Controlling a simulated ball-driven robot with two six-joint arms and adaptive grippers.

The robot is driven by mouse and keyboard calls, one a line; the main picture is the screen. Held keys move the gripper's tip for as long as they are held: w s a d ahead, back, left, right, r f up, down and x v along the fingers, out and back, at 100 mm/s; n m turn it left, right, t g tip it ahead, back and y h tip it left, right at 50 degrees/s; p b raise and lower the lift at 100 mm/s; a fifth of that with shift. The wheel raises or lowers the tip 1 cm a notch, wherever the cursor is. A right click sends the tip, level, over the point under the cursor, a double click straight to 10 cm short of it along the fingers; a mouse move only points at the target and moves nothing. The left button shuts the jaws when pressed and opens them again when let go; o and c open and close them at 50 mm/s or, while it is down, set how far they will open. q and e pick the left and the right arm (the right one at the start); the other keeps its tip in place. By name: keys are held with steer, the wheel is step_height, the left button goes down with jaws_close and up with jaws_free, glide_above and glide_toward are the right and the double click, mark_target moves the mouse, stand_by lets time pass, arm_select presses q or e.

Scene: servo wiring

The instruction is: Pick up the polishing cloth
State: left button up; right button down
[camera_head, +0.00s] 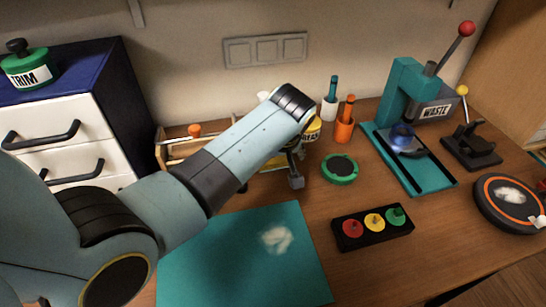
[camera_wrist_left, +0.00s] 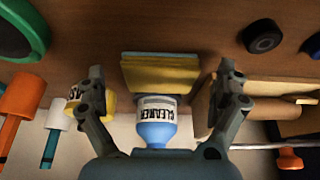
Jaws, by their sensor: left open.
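A folded yellow cloth (camera_wrist_left: 160,78), which looks like the polishing cloth, shows in the left wrist view with a teal layer at its edge. My left gripper (camera_wrist_left: 163,70) is open, with its two fingers apart on either side of the cloth and nothing held. I cannot tell how far the fingertips are from the cloth. My right gripper is not in view.
A blue bottle labelled CLEANER (camera_wrist_left: 156,132) stands close to the cloth. A green round dish (camera_head: 340,168) and orange cup (camera_head: 344,130) are to the right. A teal mat (camera_head: 225,270) lies in front.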

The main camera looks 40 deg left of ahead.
arm_select(q)
steer(key=shift+w+a+f, duration=0.2)
steer(key=shift+f, duration=0.35)
steer(key=c, duration=0.9)
steer(key=shift+r, duration=0.1)
